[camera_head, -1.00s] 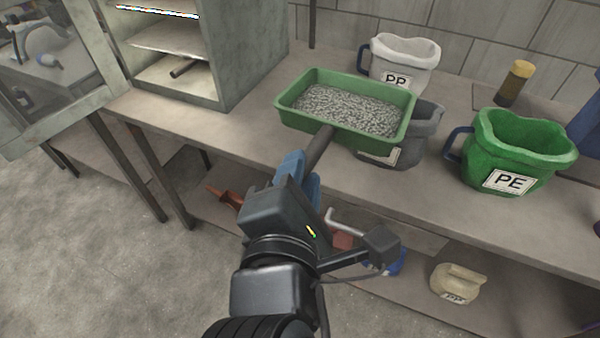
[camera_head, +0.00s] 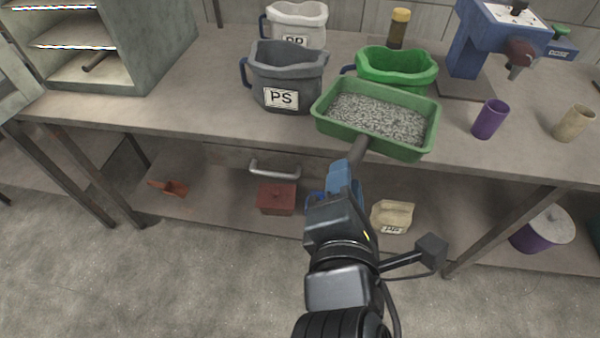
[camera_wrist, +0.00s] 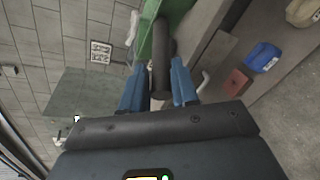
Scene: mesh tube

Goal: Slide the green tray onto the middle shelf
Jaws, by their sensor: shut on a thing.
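The green tray (camera_head: 420,148) is full of grey pellets and has a dark handle (camera_head: 359,148) at its near side. My gripper (camera_head: 346,172) is shut on that handle and holds the tray out over the front part of the bench, in front of the green jug. In the wrist view the blue fingers of my gripper (camera_wrist: 160,88) close around the handle (camera_wrist: 161,60), and a strip of the tray (camera_wrist: 146,40) shows beyond. The cabinet (camera_head: 145,50) with shelves stands open at the upper left. A short dark rod (camera_head: 97,60) lies on its lowest visible shelf.
A grey PS jug (camera_head: 285,75), a white PP jug (camera_head: 296,22) and a green jug (camera_head: 397,68) stand on the bench (camera_head: 190,112). A purple cup (camera_head: 490,119), a beige cup (camera_head: 573,123) and a blue machine (camera_head: 490,40) are at right. Bench is clear between cabinet and grey jug.

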